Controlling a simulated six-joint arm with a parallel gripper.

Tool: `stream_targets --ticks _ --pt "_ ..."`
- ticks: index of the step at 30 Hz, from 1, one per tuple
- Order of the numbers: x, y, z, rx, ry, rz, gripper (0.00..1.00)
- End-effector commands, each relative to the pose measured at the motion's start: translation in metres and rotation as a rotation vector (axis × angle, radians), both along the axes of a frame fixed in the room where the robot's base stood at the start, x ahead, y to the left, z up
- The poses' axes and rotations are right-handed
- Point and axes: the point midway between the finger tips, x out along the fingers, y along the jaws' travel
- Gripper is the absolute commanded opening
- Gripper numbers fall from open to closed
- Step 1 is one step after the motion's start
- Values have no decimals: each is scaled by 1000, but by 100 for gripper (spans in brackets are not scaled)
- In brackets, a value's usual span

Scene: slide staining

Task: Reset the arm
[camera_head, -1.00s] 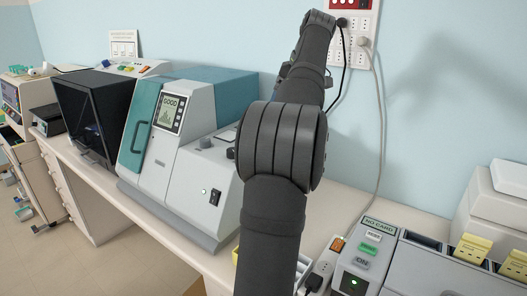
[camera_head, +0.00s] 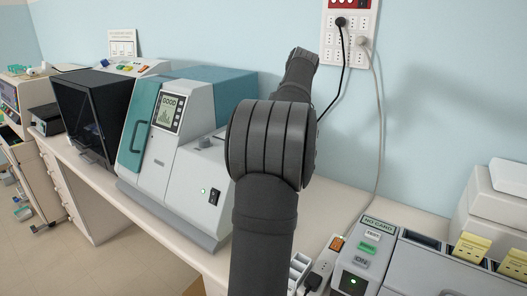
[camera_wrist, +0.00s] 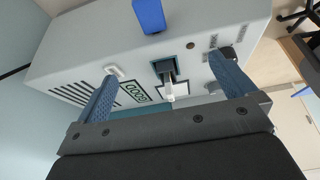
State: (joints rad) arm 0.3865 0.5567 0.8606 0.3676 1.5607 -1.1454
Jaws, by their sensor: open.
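My gripper (camera_wrist: 164,68) is open in the wrist view, its two blue fingers apart with nothing visible between them. Beyond the fingers is a pale grey machine face with a dark slot (camera_wrist: 167,70), a small green display (camera_wrist: 137,92) and vent lines. A white tab (camera_wrist: 169,91) shows at the slot. In the head view my dark arm (camera_head: 268,150) rises from the bottom and bends back towards the wall. My gripper is hidden in that view.
A teal and grey machine (camera_head: 205,165) with a "GOOD" screen (camera_head: 167,111) stands left of my arm. A black box (camera_head: 92,110) is further left. A grey device (camera_head: 360,270) labelled "NO CARD" stands right. Cables hang from a wall socket panel (camera_head: 345,35). A blue object (camera_wrist: 149,15) sits on the machine.

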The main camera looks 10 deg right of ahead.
Motion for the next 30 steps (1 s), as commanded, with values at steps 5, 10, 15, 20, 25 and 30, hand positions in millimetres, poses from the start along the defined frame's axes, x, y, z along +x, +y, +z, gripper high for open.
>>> stream_targets --ticks 5,10,15,20,25,30 --pt "0 0 0 0 0 0 100" --pt "0 0 0 0 0 0 100" --pt "0 0 1 0 0 0 100" --pt "-4 -5 15 -1 -2 -1 100" --pt "-13 -15 46 -2 -3 -2 100" --pt "-21 -23 74 0 0 -1 100"
